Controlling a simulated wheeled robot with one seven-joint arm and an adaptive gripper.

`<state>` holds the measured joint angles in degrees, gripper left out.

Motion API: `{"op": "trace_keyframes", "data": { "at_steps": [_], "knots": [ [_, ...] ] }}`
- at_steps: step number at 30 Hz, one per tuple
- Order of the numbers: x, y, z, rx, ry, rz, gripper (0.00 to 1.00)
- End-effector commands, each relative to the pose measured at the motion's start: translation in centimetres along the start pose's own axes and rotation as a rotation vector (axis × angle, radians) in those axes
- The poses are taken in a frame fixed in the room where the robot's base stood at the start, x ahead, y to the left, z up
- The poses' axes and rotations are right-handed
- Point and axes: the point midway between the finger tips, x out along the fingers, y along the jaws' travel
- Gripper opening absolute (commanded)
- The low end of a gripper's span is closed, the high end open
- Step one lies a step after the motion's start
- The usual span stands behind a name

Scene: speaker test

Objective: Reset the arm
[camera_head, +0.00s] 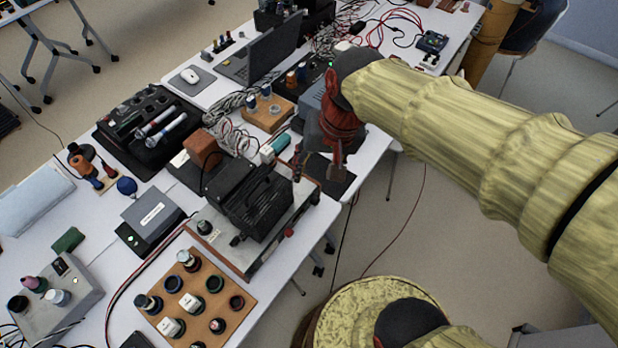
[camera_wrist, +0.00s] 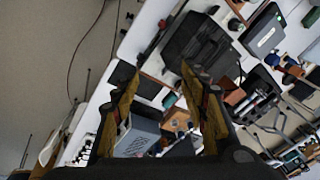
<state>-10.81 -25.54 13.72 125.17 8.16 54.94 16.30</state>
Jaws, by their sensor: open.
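My arm reaches in from the right in the head view, with its yellowish links ending in a dark and red gripper (camera_head: 320,166). The gripper points down over the right edge of the white table (camera_head: 364,158), close beside a black boxy device (camera_head: 255,203). In the wrist view my gripper (camera_wrist: 160,76) has its two yellowish fingers spread apart with nothing between the tips. The black device (camera_wrist: 198,46) also shows in the wrist view, beyond the fingertips. The exact gap between gripper and table is hard to tell.
A wooden board with several knobs (camera_head: 232,273) lies at the front. A laptop (camera_head: 262,60) and a mouse (camera_head: 190,76) stand further back. A black tray with microphones (camera_head: 150,130) is at the left. Cables run across the table; bare floor (camera_head: 420,225) lies to the right.

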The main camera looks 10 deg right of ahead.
Motion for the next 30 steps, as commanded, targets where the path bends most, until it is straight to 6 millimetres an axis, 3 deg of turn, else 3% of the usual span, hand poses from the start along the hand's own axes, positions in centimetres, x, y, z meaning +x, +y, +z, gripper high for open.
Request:
{"op": "trace_keyframes", "data": {
  "at_steps": [6,20,23,30],
  "knots": [
    [-0.8,0.7,0.2,-0.016,0.025,0.004,0.44],
    [-0.6,1.0,0.2,-0.073,0.027,0.012,0.44],
    [-0.6,2.5,1.5,-0.170,0.050,0.039,0.44],
    [-4.0,7.3,3.8,-0.256,0.203,0.098,0.44]
  ]
}}
